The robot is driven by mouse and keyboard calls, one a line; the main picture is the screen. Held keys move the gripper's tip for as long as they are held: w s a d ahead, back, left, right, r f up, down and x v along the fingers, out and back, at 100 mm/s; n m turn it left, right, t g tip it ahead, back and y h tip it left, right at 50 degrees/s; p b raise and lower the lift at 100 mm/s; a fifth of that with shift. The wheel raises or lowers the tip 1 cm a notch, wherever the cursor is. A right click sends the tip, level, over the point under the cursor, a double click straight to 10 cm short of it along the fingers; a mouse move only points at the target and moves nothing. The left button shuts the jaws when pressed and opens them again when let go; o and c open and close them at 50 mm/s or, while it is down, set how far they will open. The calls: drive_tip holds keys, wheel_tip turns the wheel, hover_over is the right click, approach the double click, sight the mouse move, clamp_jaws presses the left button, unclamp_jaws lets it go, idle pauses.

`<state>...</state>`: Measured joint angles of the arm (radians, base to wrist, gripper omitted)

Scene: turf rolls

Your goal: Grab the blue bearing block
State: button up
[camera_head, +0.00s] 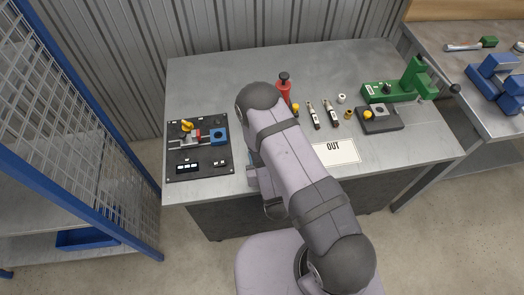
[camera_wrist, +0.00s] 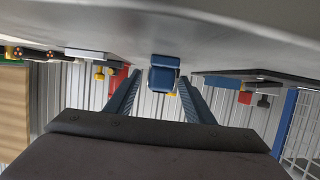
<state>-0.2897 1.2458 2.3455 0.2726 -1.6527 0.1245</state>
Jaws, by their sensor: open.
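In the wrist view, which shows the bench upside down, a blue block (camera_wrist: 164,75), apparently the bearing block, stands on the bench top. My gripper (camera_wrist: 160,80) is open, its two dark blue fingers pointing at the block, with their tips to either side of it in the picture. I cannot tell whether they touch it. In the head view my arm hides this block and nearly all of the gripper. A second blue block (camera_head: 219,136) sits on the black fixture board at the left and also shows in the wrist view (camera_wrist: 223,82).
The black board (camera_head: 205,168) carries a red and yellow clamp. A red bottle (camera_head: 284,92) stands behind my arm. The OUT sheet (camera_head: 345,152), dark small tools, a grey block with a yellow knob (camera_head: 378,122) and a green fixture (camera_head: 385,94) lie to the right. The bench's back left is clear.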

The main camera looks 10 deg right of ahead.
drive_tip(key=shift+c, duration=0.5)
drive_tip(key=shift+r, duration=0.1)
clamp_jaws()
drive_tip(key=shift+r, duration=0.2)
wheel_tip(320, 180, up, 8)
drive_tip(key=shift+r, duration=0.1)
drive_tip(key=shift+r+p, duration=0.7)
drive_tip(key=shift+p, duration=0.15)
